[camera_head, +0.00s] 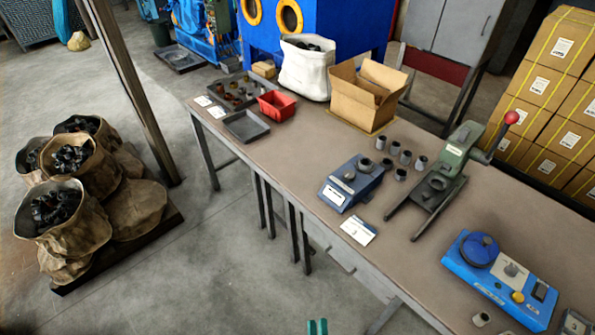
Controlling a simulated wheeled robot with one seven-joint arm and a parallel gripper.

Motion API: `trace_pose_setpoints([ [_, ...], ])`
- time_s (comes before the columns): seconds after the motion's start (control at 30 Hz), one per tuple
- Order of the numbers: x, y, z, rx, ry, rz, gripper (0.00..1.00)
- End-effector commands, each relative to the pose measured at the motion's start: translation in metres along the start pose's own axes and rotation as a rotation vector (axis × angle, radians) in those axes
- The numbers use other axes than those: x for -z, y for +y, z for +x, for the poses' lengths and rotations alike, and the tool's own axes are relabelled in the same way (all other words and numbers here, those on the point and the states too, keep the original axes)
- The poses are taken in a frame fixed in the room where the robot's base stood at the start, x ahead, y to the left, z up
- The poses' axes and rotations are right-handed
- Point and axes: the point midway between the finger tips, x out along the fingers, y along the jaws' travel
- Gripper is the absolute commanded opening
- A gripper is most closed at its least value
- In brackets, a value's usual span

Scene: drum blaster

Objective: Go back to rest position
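Two short teal tips, which look like the fingers of my gripper (317,327), show at the bottom edge of the head view, left of the workbench's near leg. They stand side by side with a narrow gap, and nothing shows between them. The rest of the gripper and my arm are out of view, so how far it is opened is unclear. The gripper appears apart from the workbench (300,160) and its items, over the grey floor.
The bench carries a blue-grey device (350,183), several grey cylinders, a green lever press (440,175), a blue machine (500,270), a red bin (276,104), a cardboard box (365,97) and a white sack (306,70). Brown sacks (75,215) stand left. Floor between is clear.

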Motion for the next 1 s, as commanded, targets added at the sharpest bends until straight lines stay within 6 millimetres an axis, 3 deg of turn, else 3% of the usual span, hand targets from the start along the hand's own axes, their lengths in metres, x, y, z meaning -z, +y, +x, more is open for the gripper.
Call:
trace_pose_setpoints([
  [0.03,0.014,0.005,-0.013,0.007,-0.018,0.065,0.28],
  [0.2,0.047,0.028,-0.047,0.025,-0.098,0.298,0.28],
  [0.5,0.102,0.067,-0.096,0.104,-0.257,0.714,0.28],
  [0.7,0.125,0.082,-0.112,0.153,-0.337,0.891,0.28],
  [1.0,0.131,0.086,-0.116,0.166,-0.361,0.94,0.28],
])
